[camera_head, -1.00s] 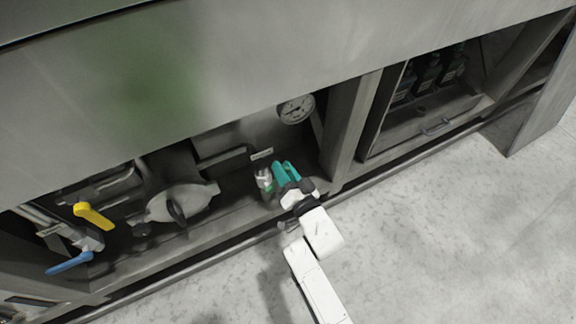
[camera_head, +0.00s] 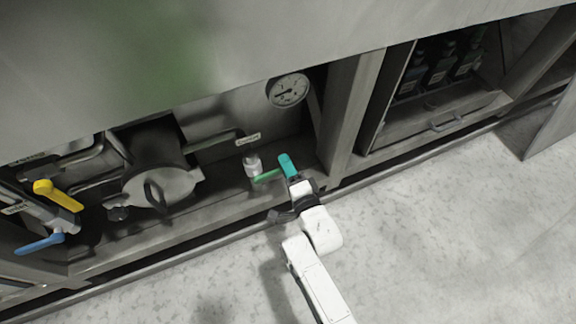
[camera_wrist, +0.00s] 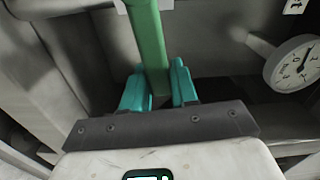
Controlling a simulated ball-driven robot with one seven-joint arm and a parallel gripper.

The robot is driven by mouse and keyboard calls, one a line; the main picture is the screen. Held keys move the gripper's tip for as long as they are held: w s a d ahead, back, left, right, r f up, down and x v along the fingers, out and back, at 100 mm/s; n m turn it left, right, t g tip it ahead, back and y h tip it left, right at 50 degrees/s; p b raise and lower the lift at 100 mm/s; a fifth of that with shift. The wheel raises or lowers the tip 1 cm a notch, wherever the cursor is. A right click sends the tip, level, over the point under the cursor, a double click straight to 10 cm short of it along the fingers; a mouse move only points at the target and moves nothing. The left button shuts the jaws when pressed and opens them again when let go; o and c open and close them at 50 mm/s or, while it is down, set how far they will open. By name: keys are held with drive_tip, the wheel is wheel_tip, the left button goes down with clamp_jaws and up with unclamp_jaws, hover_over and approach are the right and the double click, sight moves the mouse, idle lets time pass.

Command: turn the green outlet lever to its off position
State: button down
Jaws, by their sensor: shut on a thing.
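The green outlet lever (camera_head: 268,176) sticks out from a metal valve (camera_head: 253,165) under a small label, in the open bay below the steel housing. My gripper (camera_head: 286,167), with teal fingers, is at the lever's outer end. In the wrist view the green lever (camera_wrist: 149,45) runs down between the two teal fingers of my gripper (camera_wrist: 158,88), which are shut on it. The lever's far end and valve body are out of sight in the wrist view.
A round gauge (camera_head: 288,91) hangs above right of the valve. A yellow lever (camera_head: 57,195) and a blue lever (camera_head: 40,244) are at the left, beside a rounded pump housing (camera_head: 160,185). A steel post (camera_head: 350,115) stands right of the bay. The floor in front is clear.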

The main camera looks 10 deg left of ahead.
drive_tip(key=shift+d+f+m+b, duration=0.1)
drive_tip(key=shift+f+m+b, duration=0.25)
drive_tip(key=shift+f+m, duration=0.25)
drive_tip(key=c, duration=1)
unclamp_jaws()
drive_tip(key=shift+o, duration=0.2)
drive_tip(key=shift+r, duration=0.1)
drive_tip(key=p+v, duration=0.5)
drive_tip(key=v, duration=0.5)
drive_tip(key=shift+s+d, duration=0.25)
drive_tip(key=shift+s, duration=0.1)
drive_tip(key=shift+d, duration=0.1)
